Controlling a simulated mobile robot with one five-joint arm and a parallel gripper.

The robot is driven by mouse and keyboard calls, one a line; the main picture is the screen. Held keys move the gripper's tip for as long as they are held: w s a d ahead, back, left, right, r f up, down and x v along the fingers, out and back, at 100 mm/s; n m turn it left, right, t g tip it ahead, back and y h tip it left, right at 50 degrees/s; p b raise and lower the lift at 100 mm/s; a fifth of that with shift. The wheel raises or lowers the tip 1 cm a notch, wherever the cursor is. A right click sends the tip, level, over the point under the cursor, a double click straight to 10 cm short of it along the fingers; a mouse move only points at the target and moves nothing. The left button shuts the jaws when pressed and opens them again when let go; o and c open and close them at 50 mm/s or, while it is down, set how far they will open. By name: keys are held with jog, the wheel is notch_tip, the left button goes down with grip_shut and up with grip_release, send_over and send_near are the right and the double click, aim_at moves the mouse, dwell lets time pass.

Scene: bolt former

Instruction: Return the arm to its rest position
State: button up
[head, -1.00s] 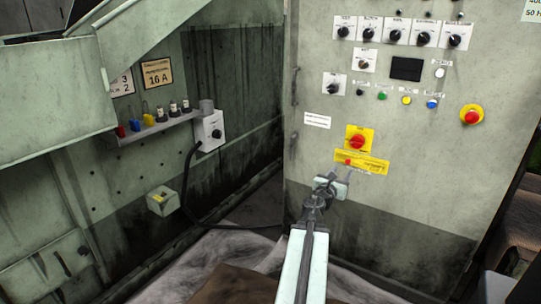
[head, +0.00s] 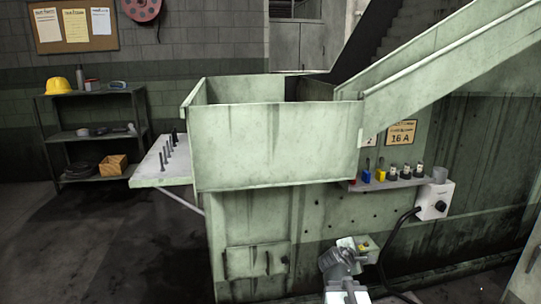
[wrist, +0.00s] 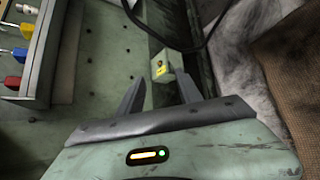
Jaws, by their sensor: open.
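My gripper (head: 343,258) shows at the bottom of the head view, right of centre, in front of the green machine's lower wall. In the wrist view my gripper (wrist: 160,82) has its two grey fingers spread apart, with nothing between them. Beyond the fingertips is a small pale box with a yellow label (wrist: 162,68); the same box (head: 368,247) is just behind and right of the gripper in the head view. I cannot tell the exact gap between them. Only the end of my arm shows; the rest is out of frame.
A grey shelf (head: 395,184) with coloured padlocks and small bottles is above the gripper. A white switch box (head: 434,201) with a black cable is right of it. The machine's large green bin (head: 275,145) juts out. Open floor (head: 110,245) lies at left.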

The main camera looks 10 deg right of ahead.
jog(key=s+a+f+m+g+y+p, duration=0.1)
jog(key=s+a+f+m+g+y, duration=0.2)
jog(key=a, duration=0.6)
jog(key=a+f+m+y, duration=0.2)
jog(key=a+f+m, duration=0.2)
jog(key=a, duration=0.5)
jog(key=s+a+f+m+g+y, duration=0.4)
jog(key=s+a+m+g, duration=0.1)
jog(key=s+a+m, duration=0.4)
notch_tip(320, 180, up, 38)
jog(key=p, duration=3.8)
jog(key=shift+s+n, duration=0.3)
jog(key=shift+n, duration=0.1)
